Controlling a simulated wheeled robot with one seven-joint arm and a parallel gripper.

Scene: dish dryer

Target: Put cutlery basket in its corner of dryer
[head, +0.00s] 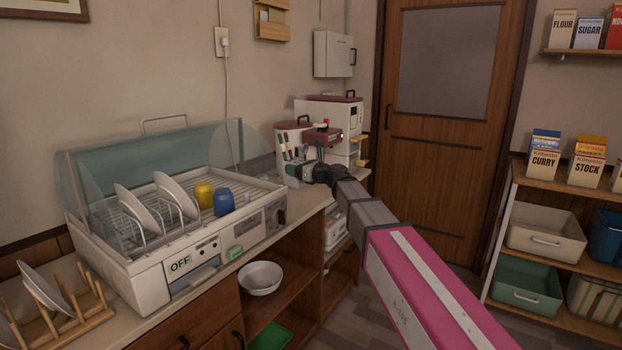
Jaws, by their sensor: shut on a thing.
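The white dish dryer (136,285) stands on the counter with its clear curved lid (90,165) raised. Plates (171,192) stand in its wire rack, with a yellow cup (204,195) and a blue cup (223,203) at the right of the rack. My gripper (297,171) is at the counter just right of the dryer, shut on the pale cutlery basket (291,181). Cutlery with dark green and reddish handles sticks up from the basket. The basket is small and partly hidden by my gripper; I cannot tell whether its base touches the counter.
Red-topped white appliances (330,106) stand close behind my gripper. A wooden plate rack (75,310) with plates is left of the dryer. A white bowl (260,278) sits on the shelf below the counter. The rack's right part beside the blue cup looks clear.

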